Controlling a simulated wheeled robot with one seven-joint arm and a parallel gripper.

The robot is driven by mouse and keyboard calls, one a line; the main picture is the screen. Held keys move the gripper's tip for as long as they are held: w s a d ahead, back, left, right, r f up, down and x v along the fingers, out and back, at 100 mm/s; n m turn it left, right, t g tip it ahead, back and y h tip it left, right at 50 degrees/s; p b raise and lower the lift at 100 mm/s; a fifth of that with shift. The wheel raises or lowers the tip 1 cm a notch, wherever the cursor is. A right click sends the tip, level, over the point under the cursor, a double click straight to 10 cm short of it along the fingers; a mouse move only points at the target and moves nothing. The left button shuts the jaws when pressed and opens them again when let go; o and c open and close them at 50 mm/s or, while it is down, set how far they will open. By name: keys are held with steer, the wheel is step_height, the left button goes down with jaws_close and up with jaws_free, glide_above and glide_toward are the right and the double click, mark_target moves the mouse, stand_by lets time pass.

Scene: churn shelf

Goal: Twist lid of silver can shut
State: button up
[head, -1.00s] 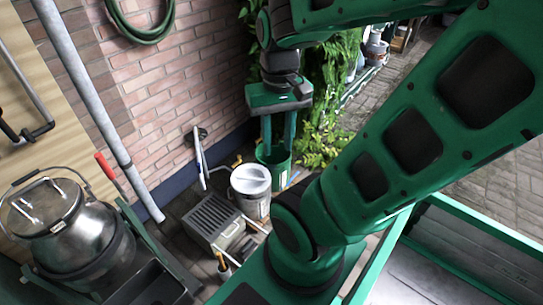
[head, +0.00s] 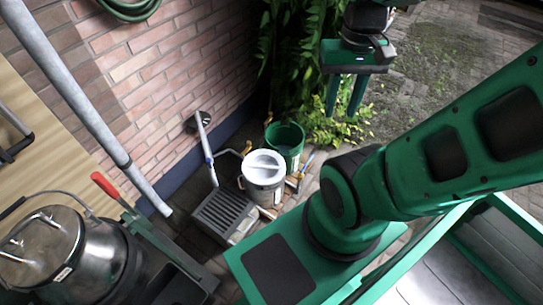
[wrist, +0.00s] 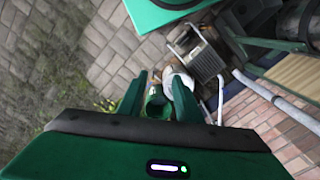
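The silver can (head: 95,262) is a large shiny metal churn at the lower left of the head view. Its round metal lid (head: 45,240) with bar handles sits on top; I cannot tell how far it is turned. A dark wire bail rises over it, and the left part of the can is cut off by the frame. My gripper (head: 345,105) is open and empty, pointing down at the upper right, well away from the can. In the wrist view its two fingers (wrist: 157,95) are apart with nothing held between them.
A green bucket (head: 285,143), a metal pail with a white lid (head: 263,168) and a grey grated box (head: 225,212) stand on the paving by the brick wall. A grey pipe (head: 75,95) slants beside the can. A red-handled lever (head: 105,185) stands right beside it.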

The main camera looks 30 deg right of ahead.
steer(key=w+d+f+n, duration=0.2)
steer(key=w+f+n, duration=0.1)
steer(key=w, duration=0.4)
steer(key=w+d+f+n, duration=0.2)
steer(key=w+d+f, duration=0.1)
steer(key=w, duration=0.4)
steer(key=w+d+f+n+t, duration=0.15)
steer(key=w+f+n, duration=0.35)
steer(key=w+f, duration=0.85)
steer(key=n+t+y, duration=0.2)
steer(key=n+y, duration=0.1)
steer(key=n, duration=0.4)
glide_above(264, 167)
steer(key=s+d, duration=0.2)
steer(key=d, duration=0.1)
steer(key=shift+g, duration=0.25)
step_height(264, 167, down, 37)
steer(key=shift+s+d+f, duration=0.1)
steer(key=shift+f, duration=0.1)
steer(key=x, duration=1)
steer(key=shift+f, duration=0.15)
steer(key=shift+c, duration=0.3)
jaws_close()
